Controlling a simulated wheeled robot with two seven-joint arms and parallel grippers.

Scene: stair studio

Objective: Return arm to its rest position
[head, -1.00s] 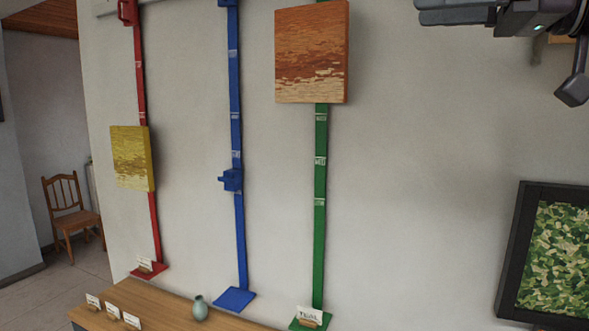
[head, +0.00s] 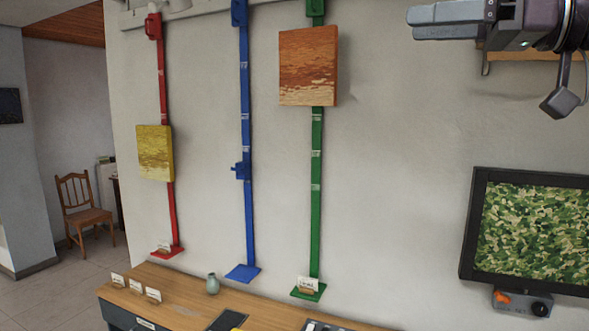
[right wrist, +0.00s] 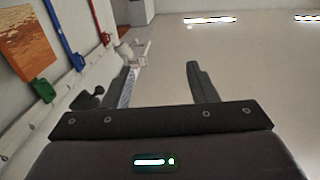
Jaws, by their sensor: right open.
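My right gripper (head: 425,24) is at the top right of the head view, raised in front of the wall and pointing left. It also shows in the right wrist view (right wrist: 160,80), where its two fingers stand apart with nothing between them. My left gripper is in neither view.
Red (head: 163,100), blue (head: 246,120) and green (head: 316,180) strips hang on the wall. A yellow picture (head: 155,153) is on the red strip, an orange picture (head: 308,66) on the green. A camouflage-patterned panel (head: 535,232) is at right. A wooden table (head: 185,292) holds cards and a vase (head: 213,284).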

